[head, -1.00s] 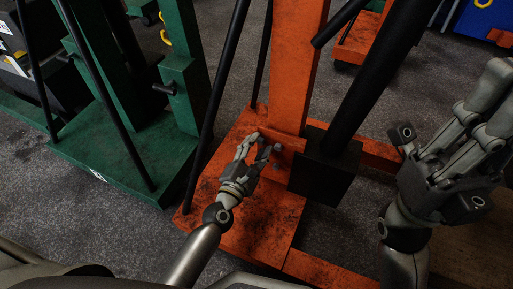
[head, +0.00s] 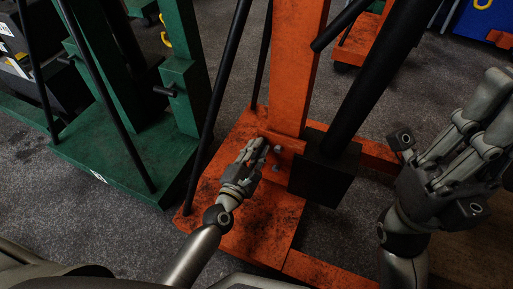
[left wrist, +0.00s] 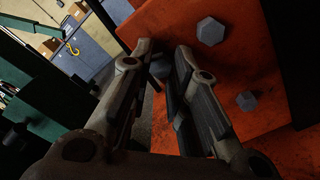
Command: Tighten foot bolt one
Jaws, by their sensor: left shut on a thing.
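The orange jack's base plate (head: 262,232) lies low in the middle of the head view, with an orange post (head: 297,65) rising from it. My left gripper (head: 259,147) is at the foot of the post. In the left wrist view its fingers (left wrist: 163,60) are shut on a small dark grey rounded thing (left wrist: 159,70), which looks like a bolt head, mostly hidden by them. Two grey hex bolts, an upper one (left wrist: 210,31) and a lower one (left wrist: 246,101), sit in the orange metal to the right, clear of the fingers. My right gripper (head: 447,112) is open and empty at the right.
A black block with a thick black bar (head: 322,178) stands right of the left gripper. A thin black rod (head: 213,112) slants close on its left. A green jack (head: 128,152) stands further left. Bare grey floor (head: 95,210) lies in front of it.

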